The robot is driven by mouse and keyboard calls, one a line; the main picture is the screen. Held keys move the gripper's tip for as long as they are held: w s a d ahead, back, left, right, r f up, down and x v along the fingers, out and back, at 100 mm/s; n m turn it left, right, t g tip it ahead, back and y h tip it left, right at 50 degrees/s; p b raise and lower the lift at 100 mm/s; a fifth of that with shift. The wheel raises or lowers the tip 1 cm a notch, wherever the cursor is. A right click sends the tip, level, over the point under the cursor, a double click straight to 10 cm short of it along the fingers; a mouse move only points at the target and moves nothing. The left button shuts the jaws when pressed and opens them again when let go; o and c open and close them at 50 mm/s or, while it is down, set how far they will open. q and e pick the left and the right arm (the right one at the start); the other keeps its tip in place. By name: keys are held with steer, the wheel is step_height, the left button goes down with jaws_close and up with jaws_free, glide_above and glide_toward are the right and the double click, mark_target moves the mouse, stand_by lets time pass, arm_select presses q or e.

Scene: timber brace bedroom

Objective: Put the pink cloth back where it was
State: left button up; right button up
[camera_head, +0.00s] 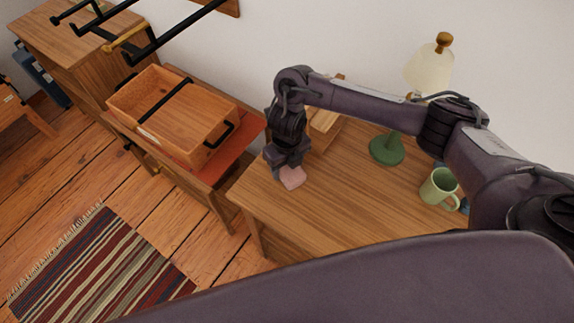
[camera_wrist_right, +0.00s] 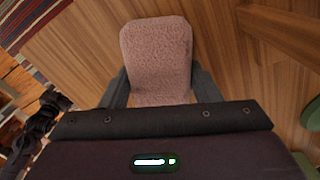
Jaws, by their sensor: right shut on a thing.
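The pink cloth (camera_head: 292,178) is at the left part of the wooden table (camera_head: 350,205), under my right gripper (camera_head: 288,170). In the right wrist view the cloth (camera_wrist_right: 157,55) looks like a folded, rounded pad held between the two dark fingers of my right gripper (camera_wrist_right: 158,88). My right gripper is shut on it. I cannot tell whether the cloth touches the tabletop or is just above it.
A green lamp (camera_head: 387,149) and a green mug (camera_head: 439,187) stand to the right on the table. A wooden box (camera_head: 327,125) is behind my gripper. A lower bench (camera_head: 222,170) with a wooden basket (camera_head: 135,95) stands to the left. The table's front middle is clear.

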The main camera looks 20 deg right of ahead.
steer(key=shift+f, duration=0.1)
steer(key=o, duration=1)
steer(key=shift+c, duration=0.2)
steer(key=shift+r, duration=0.2)
step_height(320, 180, up, 12)
steer(key=p, duration=0.3)
steer(key=shift+f, duration=0.1)
